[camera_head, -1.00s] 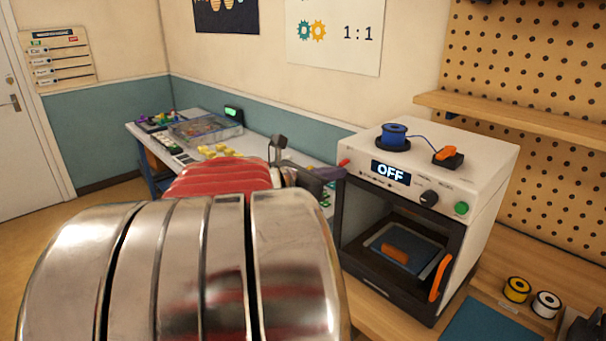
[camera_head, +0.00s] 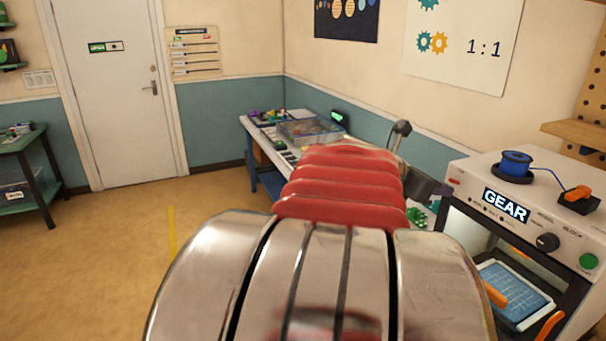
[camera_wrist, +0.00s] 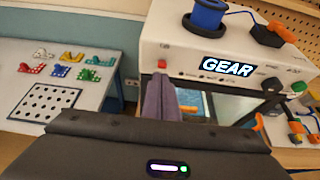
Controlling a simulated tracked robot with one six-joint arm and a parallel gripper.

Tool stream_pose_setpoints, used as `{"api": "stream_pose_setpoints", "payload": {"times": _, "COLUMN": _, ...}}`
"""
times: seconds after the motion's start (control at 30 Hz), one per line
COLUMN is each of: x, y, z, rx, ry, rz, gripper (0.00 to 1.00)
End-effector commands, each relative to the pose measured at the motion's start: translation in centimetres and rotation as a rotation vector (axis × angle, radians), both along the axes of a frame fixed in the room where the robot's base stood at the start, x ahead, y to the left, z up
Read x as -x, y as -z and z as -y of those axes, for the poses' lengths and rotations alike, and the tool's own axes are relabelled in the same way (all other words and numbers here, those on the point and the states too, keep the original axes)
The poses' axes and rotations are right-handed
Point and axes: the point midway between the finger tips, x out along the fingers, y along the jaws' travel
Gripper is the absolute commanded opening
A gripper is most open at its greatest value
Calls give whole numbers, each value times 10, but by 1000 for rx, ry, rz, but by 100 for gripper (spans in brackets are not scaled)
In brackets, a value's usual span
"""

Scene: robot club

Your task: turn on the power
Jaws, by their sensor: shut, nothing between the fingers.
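The white 3D printer (camera_head: 470,175) stands at the right in the head view, and its front (camera_wrist: 160,45) shows in the wrist view. Its display (camera_head: 506,205) is lit and reads "GEAR". A small red switch (camera_wrist: 162,64) is at the left end of the front panel; it also shows in the head view (camera_head: 455,181). The printer's inside is lit. My gripper (camera_wrist: 160,82) is shut and empty, its tip just below the red switch in the wrist view. I cannot tell whether they touch. In the head view my arm hides part of the gripper.
The printer carries a blue spool (camera_head: 515,162), a black knob (camera_head: 547,242) and a green button (camera_head: 588,261). A white table (camera_wrist: 20,60) with coloured parts and a perforated plate (camera_wrist: 45,102) is left of it. Open floor (camera_head: 110,250) lies at the left.

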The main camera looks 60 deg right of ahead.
Motion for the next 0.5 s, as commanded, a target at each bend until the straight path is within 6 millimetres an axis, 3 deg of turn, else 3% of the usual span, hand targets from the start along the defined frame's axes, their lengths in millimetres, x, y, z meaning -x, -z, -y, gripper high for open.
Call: {"api": "stream_pose_setpoints", "payload": {"times": 0.5, "x": 1, "y": -17, "z": 0, "rx": 5, "ry": 2, "rz": -1, "gripper": 0}}
